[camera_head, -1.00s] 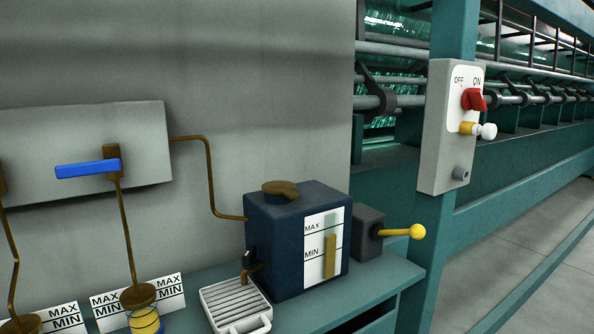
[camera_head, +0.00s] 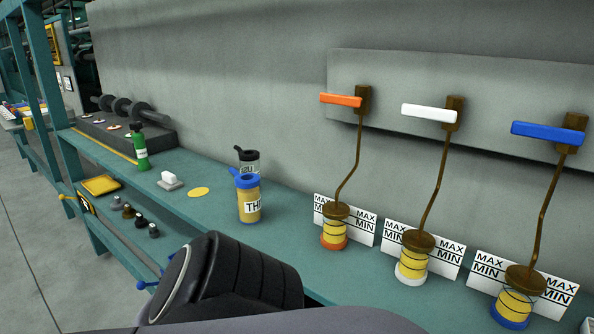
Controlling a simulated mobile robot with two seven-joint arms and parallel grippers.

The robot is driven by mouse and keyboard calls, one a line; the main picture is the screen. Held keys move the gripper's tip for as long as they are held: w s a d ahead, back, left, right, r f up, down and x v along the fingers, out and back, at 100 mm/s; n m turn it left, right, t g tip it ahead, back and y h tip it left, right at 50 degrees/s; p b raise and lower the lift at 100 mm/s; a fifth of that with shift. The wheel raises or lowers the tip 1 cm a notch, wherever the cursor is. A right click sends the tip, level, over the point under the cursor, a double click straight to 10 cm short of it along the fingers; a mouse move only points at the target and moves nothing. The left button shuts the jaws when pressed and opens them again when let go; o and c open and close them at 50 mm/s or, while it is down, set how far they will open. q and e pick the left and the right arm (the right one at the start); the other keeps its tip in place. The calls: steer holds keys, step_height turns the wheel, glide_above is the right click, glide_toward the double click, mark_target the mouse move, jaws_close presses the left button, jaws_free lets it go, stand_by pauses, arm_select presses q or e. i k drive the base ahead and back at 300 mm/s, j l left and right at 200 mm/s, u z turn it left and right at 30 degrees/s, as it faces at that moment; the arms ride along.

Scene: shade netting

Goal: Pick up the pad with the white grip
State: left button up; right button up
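The pad with the white grip (camera_head: 171,181) lies on the teal bench (camera_head: 290,258), left of centre. It is a small grey block with a white handle on top. A flat yellow disc (camera_head: 198,192) lies just to its right. Neither gripper shows. A dark, rounded link of my own arm fills the bottom centre, and it hides part of the bench's front edge. The pad itself is not covered by it.
A green bottle (camera_head: 139,147) stands behind the pad, and a blue-lidded bottle (camera_head: 247,197) to its right. A yellow tray (camera_head: 101,185) and several small dark knobs are left and front. Spools with MAX/MIN cards line the bench at right.

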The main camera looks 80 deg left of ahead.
mark_target(170, 183)
steer(key=u, duration=3.35)
steer(key=i+j, duration=0.8)
steer(key=i+j+z, duration=0.15)
steer(key=z, duration=0.15)
steer(key=i+j+z, duration=0.25)
steer(key=j, duration=0.15)
steer(key=k, duration=0.1)
